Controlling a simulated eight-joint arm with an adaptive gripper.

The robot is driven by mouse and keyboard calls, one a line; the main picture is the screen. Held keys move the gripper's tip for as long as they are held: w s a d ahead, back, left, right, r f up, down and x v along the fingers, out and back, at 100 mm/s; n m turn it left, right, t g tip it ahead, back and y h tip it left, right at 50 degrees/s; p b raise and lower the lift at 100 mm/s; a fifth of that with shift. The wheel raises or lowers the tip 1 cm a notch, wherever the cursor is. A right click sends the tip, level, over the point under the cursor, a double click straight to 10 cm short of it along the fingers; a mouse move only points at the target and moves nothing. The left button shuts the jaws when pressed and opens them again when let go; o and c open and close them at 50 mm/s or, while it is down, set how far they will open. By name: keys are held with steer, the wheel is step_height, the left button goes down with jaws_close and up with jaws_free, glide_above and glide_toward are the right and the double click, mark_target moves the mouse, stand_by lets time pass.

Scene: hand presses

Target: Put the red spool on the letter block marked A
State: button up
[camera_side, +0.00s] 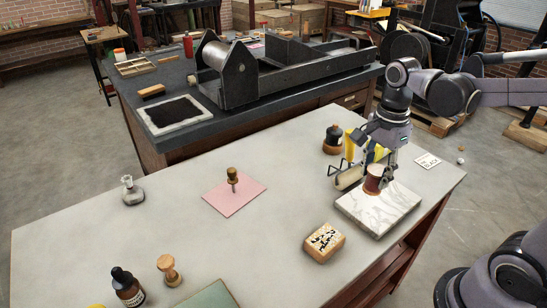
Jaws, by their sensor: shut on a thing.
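The red spool (373,181), a reddish-brown cylinder with a pale rim, is upright between the fingers of my gripper (379,173), which is shut on it. My gripper points down over the far part of the white marble slab (372,220). I cannot tell whether the spool touches the slab. A wooden block (324,243) with a black-and-white marked top lies on the pale table, left of and nearer than the slab. Its marking is too small to read as a letter. No other lettered block is clear in view.
A roller (348,178) and a dark round-topped item (333,139) stand close behind the slab. A small stamp (232,178) stands on a pink sheet (217,200). A bottle (127,288) and wooden handle (168,270) are at front left. The table's middle is clear.

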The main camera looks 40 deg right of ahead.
steer(key=shift+s+a, duration=0.3)
steer(key=shift+s, duration=0.4)
glide_toward(325, 239)
steer(key=shift+f, duration=2)
steer(key=o, duration=1)
steer(key=shift+f, duration=0.1)
steer(key=shift+o, duration=0.2)
